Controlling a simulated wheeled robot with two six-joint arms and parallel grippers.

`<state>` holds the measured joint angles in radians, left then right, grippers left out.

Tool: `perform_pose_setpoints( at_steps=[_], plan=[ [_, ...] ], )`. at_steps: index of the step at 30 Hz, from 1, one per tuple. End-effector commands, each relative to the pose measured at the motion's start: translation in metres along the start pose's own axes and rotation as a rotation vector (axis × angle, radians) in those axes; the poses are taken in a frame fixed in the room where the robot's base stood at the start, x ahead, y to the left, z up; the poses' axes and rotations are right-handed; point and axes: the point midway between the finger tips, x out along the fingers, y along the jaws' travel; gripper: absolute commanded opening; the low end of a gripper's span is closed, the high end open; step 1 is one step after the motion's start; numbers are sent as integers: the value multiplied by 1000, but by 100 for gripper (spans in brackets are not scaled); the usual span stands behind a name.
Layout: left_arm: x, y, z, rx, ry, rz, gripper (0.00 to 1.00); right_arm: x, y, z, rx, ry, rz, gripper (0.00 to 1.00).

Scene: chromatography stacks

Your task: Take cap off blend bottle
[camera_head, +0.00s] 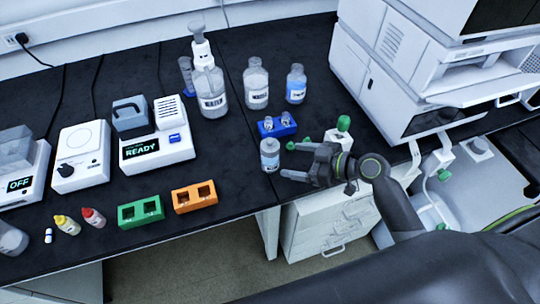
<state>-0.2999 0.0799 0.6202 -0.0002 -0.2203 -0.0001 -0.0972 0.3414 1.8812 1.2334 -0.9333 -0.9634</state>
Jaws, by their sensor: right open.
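A small clear bottle with a pale label (270,158) stands upright near the bench's front edge. I cannot tell for certain that it is the blend bottle, and its top shows no coloured cap. My right gripper (286,160) is open just right of this bottle, fingers pointing left toward it. I cannot tell whether they touch it. A small green piece (291,145), perhaps a cap, shows at the upper fingertip; whether it lies on the bench is unclear. My left gripper is out of view.
Behind stand a blue rack (277,127), two bottles (256,88) (296,86) and a pump bottle (211,97). A white instrument stack (390,90) is at right. Orange (194,197) and green (140,211) racks sit front left, near a device reading READY (157,148).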

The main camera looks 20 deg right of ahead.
Motion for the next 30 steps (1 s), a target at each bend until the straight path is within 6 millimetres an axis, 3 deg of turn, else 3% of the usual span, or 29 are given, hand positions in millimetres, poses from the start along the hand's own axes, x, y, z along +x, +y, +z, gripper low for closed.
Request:
perform_pose_setpoints(
  at_steps=[6,14,24,30],
  plan=[
    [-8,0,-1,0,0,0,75,32,0,-2,2,1,-1,76],
    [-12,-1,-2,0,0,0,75,46,1,-1,0,0,-1,76],
    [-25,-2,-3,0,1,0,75,84,4,0,3,0,-1,76],
    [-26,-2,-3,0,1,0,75,92,4,2,-1,-1,-1,76]
  ],
)
